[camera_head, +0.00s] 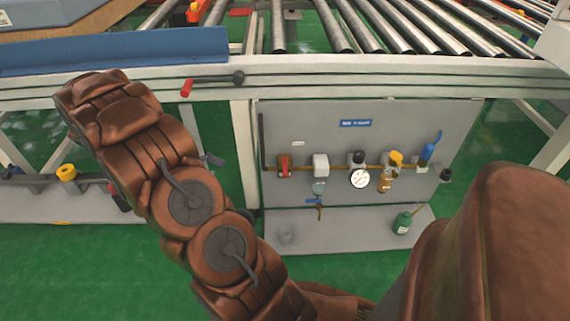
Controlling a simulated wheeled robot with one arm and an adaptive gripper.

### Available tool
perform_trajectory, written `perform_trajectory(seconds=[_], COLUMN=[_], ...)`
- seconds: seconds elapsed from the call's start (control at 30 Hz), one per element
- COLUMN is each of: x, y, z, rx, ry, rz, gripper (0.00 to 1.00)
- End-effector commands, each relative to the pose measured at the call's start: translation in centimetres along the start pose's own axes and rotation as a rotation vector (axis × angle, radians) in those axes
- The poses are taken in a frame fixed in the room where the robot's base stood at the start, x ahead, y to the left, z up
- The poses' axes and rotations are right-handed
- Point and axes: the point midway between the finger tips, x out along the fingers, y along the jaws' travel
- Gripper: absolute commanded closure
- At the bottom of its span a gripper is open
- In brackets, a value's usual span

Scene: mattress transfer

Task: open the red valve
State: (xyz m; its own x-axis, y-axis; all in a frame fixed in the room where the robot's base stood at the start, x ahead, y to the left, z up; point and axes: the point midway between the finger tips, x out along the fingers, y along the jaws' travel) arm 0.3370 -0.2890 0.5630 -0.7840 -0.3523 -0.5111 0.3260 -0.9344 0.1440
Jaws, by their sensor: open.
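A small red valve (284,166) sits at the left end of a brass pipe on a grey panel (410,125) under the roller conveyor. Its red handle looks upright, across the pipe. My brown arm rises in the left half of the view, left of the panel and apart from the valve in the picture. My gripper cannot be made out; it seems hidden behind my arm.
Along the pipe are a white box (320,165), a gauge (359,178), a yellow-topped fitting (395,160) and a blue-handled valve (431,150). A green bottle (402,223) stands on the lower shelf (345,228). A red-gripped crank (187,88) projects from the conveyor frame.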

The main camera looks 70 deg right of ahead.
Motion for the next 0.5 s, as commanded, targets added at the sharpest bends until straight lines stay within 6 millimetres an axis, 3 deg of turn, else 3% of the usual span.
perform_trajectory(seconds=[0.5], x=[7.2], y=[9.3], z=[-3.9], rx=[-0.085], ry=[-0.289], rz=[0.035], gripper=[0.0])
